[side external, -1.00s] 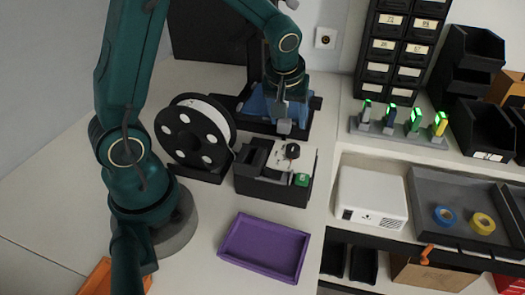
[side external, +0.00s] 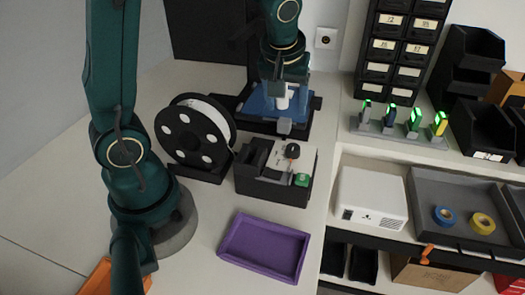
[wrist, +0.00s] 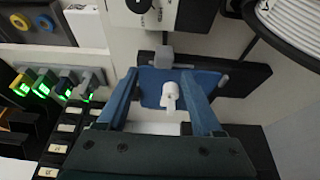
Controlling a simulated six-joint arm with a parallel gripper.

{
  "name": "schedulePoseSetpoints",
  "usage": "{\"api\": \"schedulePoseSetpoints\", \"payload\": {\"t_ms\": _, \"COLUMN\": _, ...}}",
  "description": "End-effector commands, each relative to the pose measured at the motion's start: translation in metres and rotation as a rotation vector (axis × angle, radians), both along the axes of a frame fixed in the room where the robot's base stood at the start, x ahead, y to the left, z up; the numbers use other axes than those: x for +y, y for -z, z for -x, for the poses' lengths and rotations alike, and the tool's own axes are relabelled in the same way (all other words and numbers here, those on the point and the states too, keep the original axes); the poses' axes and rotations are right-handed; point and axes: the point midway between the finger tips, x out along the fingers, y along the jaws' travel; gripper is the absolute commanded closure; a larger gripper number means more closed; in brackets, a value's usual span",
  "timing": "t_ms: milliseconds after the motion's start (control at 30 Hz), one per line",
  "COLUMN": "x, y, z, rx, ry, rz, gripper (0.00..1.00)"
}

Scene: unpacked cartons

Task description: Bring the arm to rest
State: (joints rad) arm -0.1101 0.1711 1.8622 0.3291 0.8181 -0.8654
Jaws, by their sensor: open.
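My gripper (side external: 281,84) is open over the blue plate (side external: 258,104) of a black machine at the back of the bench. In the wrist view the two fingers (wrist: 160,84) stand apart, with a small white part (wrist: 171,96) showing between them. The white part rests on the blue plate and also shows in the side view (side external: 282,101), below the gripper. Nothing is seen held. The exact height of the fingertips above the part is hard to tell.
A black spool (side external: 192,134) stands left of the machine, and a black box with a green button (side external: 302,180) stands in front. A purple tray (side external: 264,248) lies empty nearer. Lit green holders (side external: 414,122) and drawers (side external: 402,45) are at right.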

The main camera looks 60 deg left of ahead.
Motion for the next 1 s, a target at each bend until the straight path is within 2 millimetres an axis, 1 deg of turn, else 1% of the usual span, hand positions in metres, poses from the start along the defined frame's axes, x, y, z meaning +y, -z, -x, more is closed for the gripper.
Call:
{"api": "schedulePoseSetpoints", "payload": {"t_ms": 100, "x": 0.0, "y": 0.0, "z": 0.0, "rx": -0.001, "ry": 0.001, "rz": 0.0, "gripper": 0.32}}
{"api": "schedulePoseSetpoints", "payload": {"t_ms": 167, "x": -0.001, "y": -0.005, "z": -0.001, "rx": -0.016, "ry": 0.004, "rz": -0.001, "gripper": 0.32}}
{"api": "schedulePoseSetpoints", "payload": {"t_ms": 233, "x": -0.003, "y": -0.015, "z": -0.001, "rx": -0.049, "ry": 0.011, "rz": -0.005, "gripper": 0.32}}
{"api": "schedulePoseSetpoints", "payload": {"t_ms": 300, "x": -0.008, "y": -0.028, "z": 0.003, "rx": -0.088, "ry": 0.017, "rz": -0.002, "gripper": 0.32}}
{"api": "schedulePoseSetpoints", "payload": {"t_ms": 367, "x": -0.014, "y": -0.04, "z": 0.011, "rx": -0.121, "ry": 0.032, "rz": 0.005, "gripper": 0.32}}
{"api": "schedulePoseSetpoints", "payload": {"t_ms": 433, "x": -0.022, "y": -0.052, "z": 0.025, "rx": -0.15, "ry": 0.074, "rz": 0.011, "gripper": 0.32}}
{"api": "schedulePoseSetpoints", "payload": {"t_ms": 500, "x": -0.032, "y": -0.06, "z": 0.041, "rx": -0.167, "ry": 0.133, "rz": 0.014, "gripper": 0.32}}
{"api": "schedulePoseSetpoints", "payload": {"t_ms": 600, "x": -0.045, "y": -0.066, "z": 0.065, "rx": -0.183, "ry": 0.235, "rz": 0.012, "gripper": 0.32}}
{"api": "schedulePoseSetpoints", "payload": {"t_ms": 700, "x": -0.058, "y": -0.066, "z": 0.09, "rx": -0.187, "ry": 0.354, "rz": 0.007, "gripper": 0.32}}
{"api": "schedulePoseSetpoints", "payload": {"t_ms": 800, "x": -0.069, "y": -0.06, "z": 0.112, "rx": -0.181, "ry": 0.478, "rz": -0.003, "gripper": 0.32}}
{"api": "schedulePoseSetpoints", "payload": {"t_ms": 900, "x": -0.079, "y": -0.05, "z": 0.13, "rx": -0.16, "ry": 0.602, "rz": -0.014, "gripper": 0.32}}
{"api": "schedulePoseSetpoints", "payload": {"t_ms": 1000, "x": -0.084, "y": -0.04, "z": 0.141, "rx": -0.119, "ry": 0.7, "rz": -0.021, "gripper": 0.32}}
